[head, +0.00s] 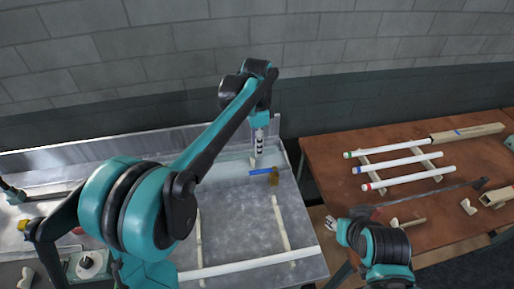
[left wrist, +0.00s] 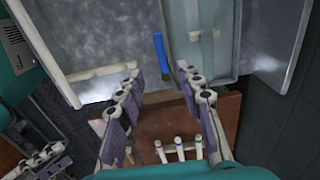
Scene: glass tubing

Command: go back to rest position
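My left gripper (head: 256,158) points down over the back right of the metal bench in the head view. In the left wrist view the left gripper (left wrist: 162,72) is open, its two fingers wide apart with nothing held between them. My right gripper (head: 336,226) is low at the front edge of the brown table. Its fingers are too small to tell whether they are open. A small brush with a blue handle (head: 261,172) lies on the bench near the left gripper. The brush also shows beyond the fingertips in the left wrist view (left wrist: 159,50).
A long white tube (head: 250,265) lies across two rails at the bench front. Three white tubes with coloured ends (head: 390,158) lie on rails on the brown table (head: 335,155). A thin dark rod (head: 440,190) lies near them. The middle of the bench is clear.

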